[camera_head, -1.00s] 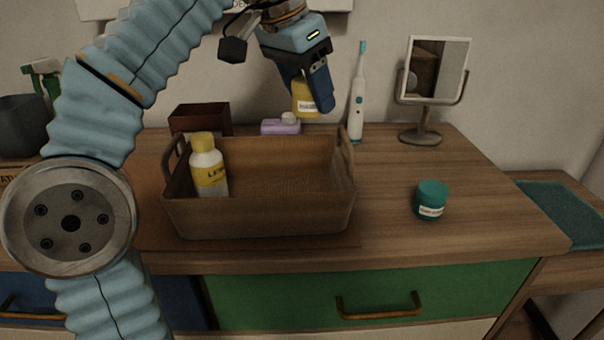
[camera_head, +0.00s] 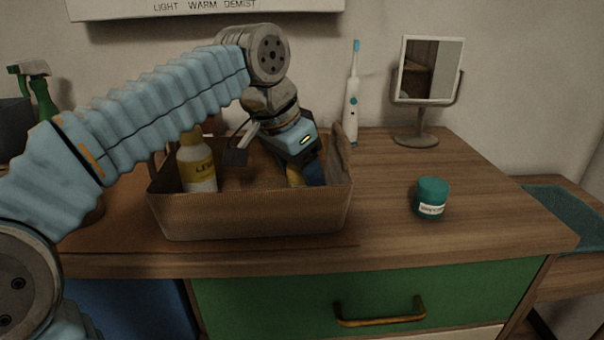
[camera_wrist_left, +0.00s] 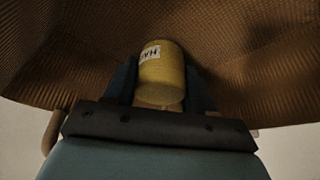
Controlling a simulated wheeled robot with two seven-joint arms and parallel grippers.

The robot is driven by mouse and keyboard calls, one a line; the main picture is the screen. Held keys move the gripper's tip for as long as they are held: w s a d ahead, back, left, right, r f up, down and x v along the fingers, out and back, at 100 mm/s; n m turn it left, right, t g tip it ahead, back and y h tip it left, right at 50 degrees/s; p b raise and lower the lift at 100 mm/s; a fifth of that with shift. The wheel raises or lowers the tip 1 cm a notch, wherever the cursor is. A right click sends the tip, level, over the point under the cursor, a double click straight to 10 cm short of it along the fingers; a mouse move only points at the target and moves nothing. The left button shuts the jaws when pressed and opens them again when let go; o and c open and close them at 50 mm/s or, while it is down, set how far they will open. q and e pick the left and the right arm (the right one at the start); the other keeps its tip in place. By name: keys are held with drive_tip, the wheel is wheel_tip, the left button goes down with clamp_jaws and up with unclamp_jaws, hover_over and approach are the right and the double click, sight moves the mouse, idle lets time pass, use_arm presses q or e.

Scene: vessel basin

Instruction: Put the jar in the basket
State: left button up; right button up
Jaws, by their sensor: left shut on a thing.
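A brown woven basket (camera_head: 250,215) stands on the wooden counter. My left gripper (camera_head: 306,176) reaches down inside its right part, shut on a yellow jar (camera_head: 294,177). The jar is mostly hidden behind the gripper and the basket's front wall. In the left wrist view the yellow jar (camera_wrist_left: 161,75), with a white label, sits between the two dark fingers (camera_wrist_left: 160,85), with the basket's woven inside (camera_wrist_left: 240,40) around it. I cannot tell if the jar touches the basket floor. A teal jar (camera_head: 431,199) with a white label stands on the counter right of the basket. My right gripper is not in view.
A white and yellow bottle (camera_head: 197,165) stands in the basket's left part. A toothbrush (camera_head: 352,95) and a mirror (camera_head: 427,80) stand behind, at the back of the counter. A green spray bottle (camera_head: 38,90) is at far left. The counter's right side is mostly clear.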

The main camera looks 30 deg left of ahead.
use_arm(q)
drive_tip(key=o, duration=1.1)
drive_tip(key=shift+r, duration=0.25)
drive_tip(key=p+v, duration=0.3)
drive_tip(key=v, duration=0.8)
drive_tip(key=shift+s+r, duration=0.25)
drive_tip(key=shift+s, duration=0.05)
